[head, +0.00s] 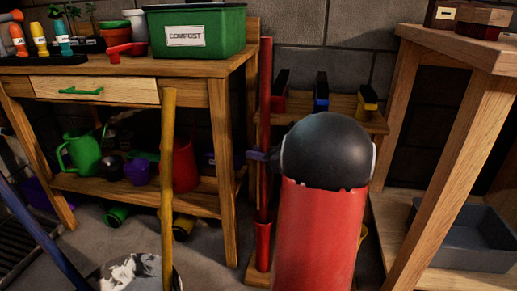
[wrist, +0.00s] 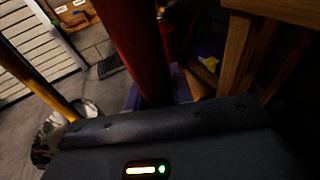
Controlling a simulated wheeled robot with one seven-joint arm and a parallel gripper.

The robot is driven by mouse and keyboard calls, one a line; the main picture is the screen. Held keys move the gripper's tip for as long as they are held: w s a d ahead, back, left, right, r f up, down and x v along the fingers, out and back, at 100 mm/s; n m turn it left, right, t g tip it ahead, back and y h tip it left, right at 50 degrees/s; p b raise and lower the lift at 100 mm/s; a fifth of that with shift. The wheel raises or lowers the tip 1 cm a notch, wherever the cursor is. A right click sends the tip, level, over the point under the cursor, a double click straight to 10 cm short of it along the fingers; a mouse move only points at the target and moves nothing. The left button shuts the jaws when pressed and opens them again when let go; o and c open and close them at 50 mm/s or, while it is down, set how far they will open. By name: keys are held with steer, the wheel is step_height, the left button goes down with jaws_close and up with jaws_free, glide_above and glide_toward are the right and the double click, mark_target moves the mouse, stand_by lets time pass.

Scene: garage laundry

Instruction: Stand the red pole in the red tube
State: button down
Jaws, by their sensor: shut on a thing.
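The red pole (head: 265,110) stands about upright in front of the wooden rack. My gripper (head: 257,155) is shut on it around mid-length, partly hidden behind my own arm. In the wrist view the red pole (wrist: 135,45) runs down between the purple fingers (wrist: 160,92), its lower part hidden by the gripper body. The red tube (head: 263,245) stands upright at the rack's lower left. The pole's lower end is in line with the tube's mouth; I cannot tell whether it is inside or just above it.
A workbench (head: 225,130) stands close left, a wooden table (head: 440,190) right. A yellow pole (head: 168,190) and blue pole (head: 35,232) lean near a bucket (head: 130,275).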

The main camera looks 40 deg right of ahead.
steer(key=shift+f, duration=1.1)
steer(key=c, duration=1.1)
jaws_free()
steer(key=shift+s, duration=0.1)
steer(key=p+v, duration=0.1)
steer(key=v, duration=0.6)
steer(key=shift+s+d+r, duration=0.1)
steer(key=shift+s+r, duration=0.05)
steer(key=shift+s, duration=0.2)
